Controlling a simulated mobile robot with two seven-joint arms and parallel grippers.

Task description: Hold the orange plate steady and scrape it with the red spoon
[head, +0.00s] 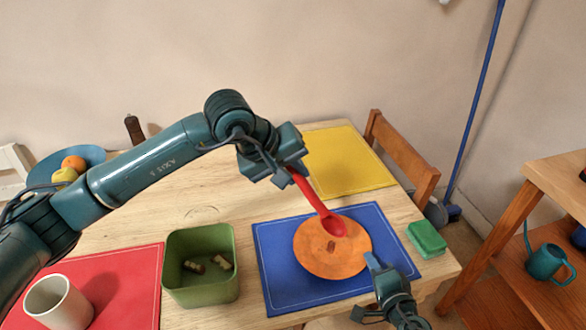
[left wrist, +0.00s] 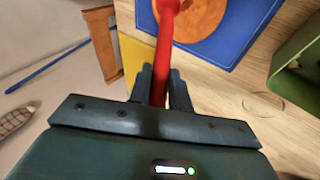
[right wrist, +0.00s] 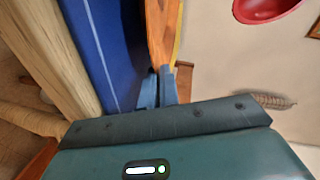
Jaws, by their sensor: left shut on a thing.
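The orange plate (head: 312,260) lies on the blue mat (head: 275,275), with a small brown scrap (head: 331,246) near its middle. My left gripper (head: 294,172) is shut on the handle of the red spoon (head: 310,193), which also shows between the fingers in the left wrist view (left wrist: 163,60). The spoon slants down to the right, its bowl over the plate's far right part; I cannot tell whether it touches. My right gripper (head: 372,262) is at the plate's near right rim. In the right wrist view its close-set fingers (right wrist: 158,85) have the plate's edge (right wrist: 160,35) between them.
A green bin (head: 202,290) with a few scraps inside stands left of the blue mat. A white cup (head: 58,302) stands on a red mat (head: 130,285). A green box (head: 427,238) is at the table's right edge. A yellow mat (head: 345,160) lies bare behind.

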